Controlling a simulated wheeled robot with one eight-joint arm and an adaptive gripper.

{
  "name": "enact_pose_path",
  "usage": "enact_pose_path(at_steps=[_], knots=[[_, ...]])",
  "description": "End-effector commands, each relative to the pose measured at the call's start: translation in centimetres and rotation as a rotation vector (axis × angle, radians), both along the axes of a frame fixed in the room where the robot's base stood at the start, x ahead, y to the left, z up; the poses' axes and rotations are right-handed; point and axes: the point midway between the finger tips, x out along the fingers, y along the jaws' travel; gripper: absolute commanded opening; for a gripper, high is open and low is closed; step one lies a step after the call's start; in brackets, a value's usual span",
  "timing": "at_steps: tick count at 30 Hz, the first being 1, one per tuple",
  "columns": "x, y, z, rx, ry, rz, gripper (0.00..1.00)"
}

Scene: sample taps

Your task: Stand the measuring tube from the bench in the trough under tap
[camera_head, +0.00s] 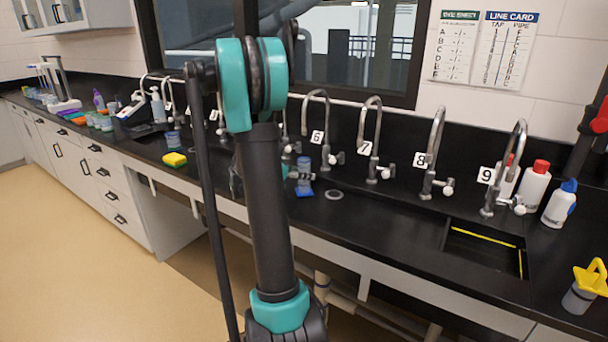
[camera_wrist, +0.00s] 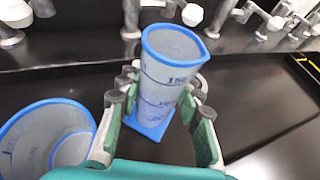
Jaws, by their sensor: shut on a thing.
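The measuring tube (camera_wrist: 165,85) is clear with a blue rim, printed marks and a blue square foot. My gripper (camera_wrist: 163,92) is shut on it, one finger on each side. The tube is roughly upright; I cannot tell whether its foot touches the bench. In the head view the tube (camera_head: 304,178) shows just right of my arm, which hides most of my gripper. A trough (camera_head: 485,247) with a yellow line is sunk in the bench at the right, below taps 8 (camera_head: 432,160) and 9 (camera_head: 505,175).
Another blue-rimmed vessel (camera_wrist: 45,140) stands close at the lower left in the wrist view. White and red-capped bottles (camera_head: 534,185) and a yellow-topped jar (camera_head: 583,290) stand by the trough's right end. A yellow sponge (camera_head: 174,159) lies farther left. Bench between tube and trough looks mostly clear.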

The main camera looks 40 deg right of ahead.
Motion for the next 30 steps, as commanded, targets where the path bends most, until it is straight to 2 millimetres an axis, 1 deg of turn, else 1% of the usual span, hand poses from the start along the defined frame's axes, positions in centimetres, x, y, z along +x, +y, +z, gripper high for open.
enact_pose_path(at_steps=[9,10,14,22,25,28,30], knots=[[0.0,0.0,-0.3,0.0,0.0,0.0,0.04],[0.0,0.0,-0.2,0.0,0.0,0.0,0.39],[0.0,0.0,-0.2,0.0,0.0,0.0,0.55],[0.0,0.0,-0.2,0.0,0.0,0.0,0.56],[0.0,0.0,0.1,0.0,0.0,0.0,0.56],[0.0,1.0,0.5,0.0,0.0,0.003,0.56],[0.0,2.2,0.9,0.0,0.0,0.004,0.56]])
